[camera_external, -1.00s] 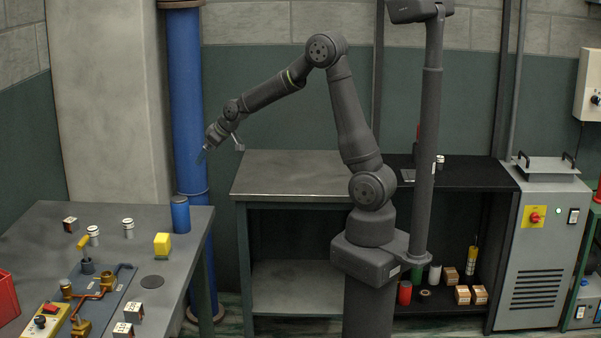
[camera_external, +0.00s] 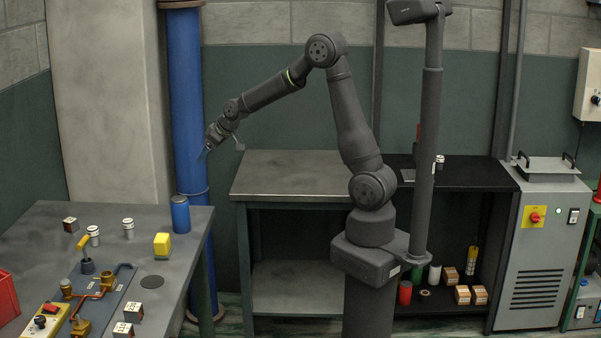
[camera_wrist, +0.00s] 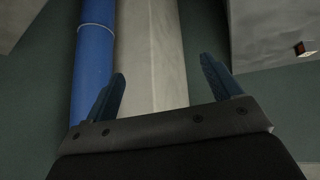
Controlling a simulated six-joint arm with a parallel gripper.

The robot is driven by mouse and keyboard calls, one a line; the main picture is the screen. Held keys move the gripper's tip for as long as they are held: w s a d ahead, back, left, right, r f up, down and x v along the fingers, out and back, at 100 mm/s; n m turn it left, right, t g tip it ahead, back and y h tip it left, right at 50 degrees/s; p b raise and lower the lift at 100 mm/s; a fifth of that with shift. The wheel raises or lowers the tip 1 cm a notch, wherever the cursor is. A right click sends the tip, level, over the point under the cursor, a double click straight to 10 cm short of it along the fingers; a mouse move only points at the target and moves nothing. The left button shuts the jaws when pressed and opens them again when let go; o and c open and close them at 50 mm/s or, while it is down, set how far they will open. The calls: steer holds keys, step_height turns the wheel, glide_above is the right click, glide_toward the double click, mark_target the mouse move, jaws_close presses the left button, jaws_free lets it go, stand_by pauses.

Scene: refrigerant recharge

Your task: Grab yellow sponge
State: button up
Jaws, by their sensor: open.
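The yellow sponge (camera_external: 162,244) is a small yellow block standing on the grey table at the left, near its right edge. It does not show in the wrist view. My gripper (camera_external: 203,155) is in the air in front of the blue pipe, above and to the right of the sponge and well apart from it. In the wrist view my gripper's two blue fingers (camera_wrist: 163,85) are spread wide with nothing between them.
A blue cylinder (camera_external: 180,214) stands close behind the sponge, right of it. White canisters (camera_external: 128,228) and a dark disc (camera_external: 152,282) are nearby. A panel with copper pipes (camera_external: 104,290) lies on the left. The tall blue pipe (camera_external: 184,100) rises behind the table.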

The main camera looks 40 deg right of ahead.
step_height(320, 180, up, 4)
steer(key=n+g+h, duration=0.3)
steer(key=n+g, duration=0.1)
steer(key=g, duration=0.3)
glide_above(161, 237)
steer(key=f, duration=1.1)
steer(key=shift+a+f, duration=0.25)
steer(key=shift+d+f, duration=0.15)
steer(key=shift+f, duration=1.2)
steer(key=shift+d+f, duration=0.15)
steer(key=shift+f, duration=1.2)
steer(key=shift+c, duration=0.2)
steer(key=c, duration=1)
